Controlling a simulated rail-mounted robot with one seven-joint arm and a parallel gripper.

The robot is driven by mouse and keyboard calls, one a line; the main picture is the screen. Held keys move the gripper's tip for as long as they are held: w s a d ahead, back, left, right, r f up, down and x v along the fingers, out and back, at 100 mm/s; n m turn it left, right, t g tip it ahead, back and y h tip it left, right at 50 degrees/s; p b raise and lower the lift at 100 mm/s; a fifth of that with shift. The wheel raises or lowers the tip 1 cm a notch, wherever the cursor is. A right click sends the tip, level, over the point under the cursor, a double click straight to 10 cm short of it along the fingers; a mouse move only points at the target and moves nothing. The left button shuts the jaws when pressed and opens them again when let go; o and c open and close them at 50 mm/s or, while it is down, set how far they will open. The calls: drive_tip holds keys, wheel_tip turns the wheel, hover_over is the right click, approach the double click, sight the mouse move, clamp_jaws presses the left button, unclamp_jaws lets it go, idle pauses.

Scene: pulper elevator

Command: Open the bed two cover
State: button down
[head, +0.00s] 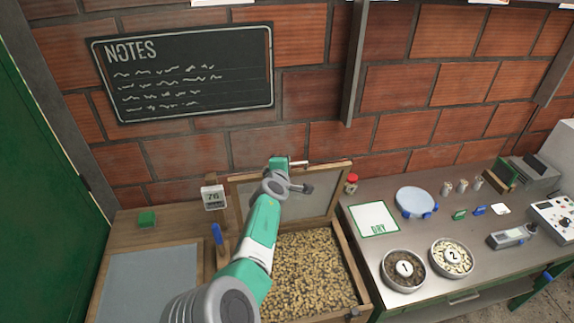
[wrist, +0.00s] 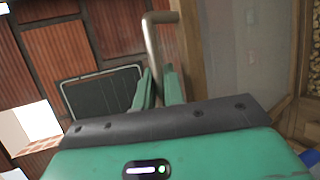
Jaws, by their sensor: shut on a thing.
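The mesh cover (head: 318,201) of the bed with pale beans (head: 305,262) stands raised on its far edge, near the brick wall. The beans below lie exposed. My gripper (head: 287,162) is at the upper edge of this cover, and my arm hides part of the cover and bed. In the wrist view my gripper (wrist: 159,88) is shut on a bent metal bar handle (wrist: 152,45) beside the wooden cover frame (wrist: 204,60). I cannot read a number on the bed.
Left is another bed with a grey panel (head: 150,288) lying flat. A "76" display (head: 213,197) and blue-handled tool (head: 217,235) stand between the beds. Right, a metal bench holds bowls marked 1 (head: 404,268) and 2 (head: 452,257). A chalkboard (head: 185,72) hangs behind.

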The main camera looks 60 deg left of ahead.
drive_tip(key=shift+a, duration=0.15)
drive_tip(key=c, duration=1.8)
unclamp_jaws()
drive_tip(key=shift+s+r, duration=0.1)
drive_tip(key=shift+d+r+p, duration=0.35)
drive_tip(key=shift+d+p, duration=0.05)
drive_tip(key=shift+p, duration=0.25)
drive_tip(key=p+v, duration=0.3)
drive_tip(key=v, duration=0.4)
drive_tip(key=shift+s+a+f, duration=0.1)
drive_tip(key=shift+s+f, duration=0.1)
